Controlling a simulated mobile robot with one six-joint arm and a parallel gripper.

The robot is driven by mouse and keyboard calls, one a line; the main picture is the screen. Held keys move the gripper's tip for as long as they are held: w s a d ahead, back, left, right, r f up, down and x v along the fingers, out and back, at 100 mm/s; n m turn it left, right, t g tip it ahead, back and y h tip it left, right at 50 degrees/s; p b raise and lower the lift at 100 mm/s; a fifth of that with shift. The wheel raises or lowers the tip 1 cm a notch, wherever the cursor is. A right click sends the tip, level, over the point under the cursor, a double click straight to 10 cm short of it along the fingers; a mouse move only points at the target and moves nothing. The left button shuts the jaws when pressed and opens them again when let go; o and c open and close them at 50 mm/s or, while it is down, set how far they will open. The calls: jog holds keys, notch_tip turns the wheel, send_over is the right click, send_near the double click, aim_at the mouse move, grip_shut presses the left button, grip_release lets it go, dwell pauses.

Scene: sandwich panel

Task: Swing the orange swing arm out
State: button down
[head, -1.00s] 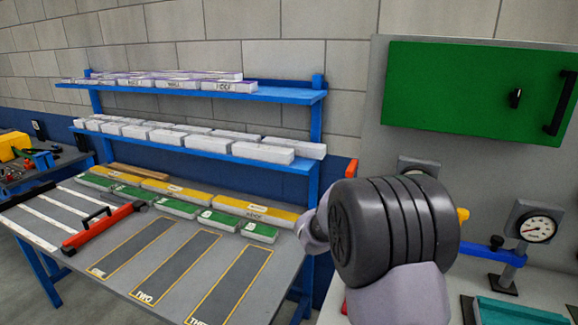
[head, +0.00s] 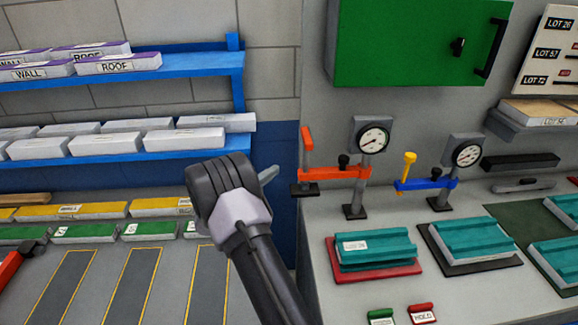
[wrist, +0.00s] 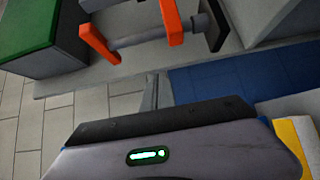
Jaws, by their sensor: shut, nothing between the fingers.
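The orange swing arm (head: 335,172) sits on a post under a dial gauge (head: 370,138), at the left edge of the grey bench. It points left from the post, with an upright orange piece (head: 307,140) and a dark pad at its free end. In the wrist view, orange parts of it (wrist: 173,22) show at the top, above my fingers. My gripper (head: 268,174) is shut and empty, left of the free end and apart from it. Its thin fingertips also show in the wrist view (wrist: 150,92).
A blue swing arm (head: 425,184) with a yellow upright and its own gauge stands to the right. Teal parts (head: 375,248) lie on trays in front. A green cabinet (head: 420,40) hangs above. Blue shelves (head: 190,67) with white blocks stand at left.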

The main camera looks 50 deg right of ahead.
jog(key=shift+s+d+b, duration=0.35)
jog(key=shift+s+d, duration=0.1)
jog(key=shift+d, duration=1)
jog(key=shift+s+d+b, duration=0.3)
jog(key=shift+s+d, duration=0.15)
jog(key=shift+d, duration=1)
jog(key=shift+s+d+b, duration=0.35)
jog(key=shift+s+d, duration=0.1)
jog(key=shift+d, duration=1)
jog(key=shift+s, duration=0.1)
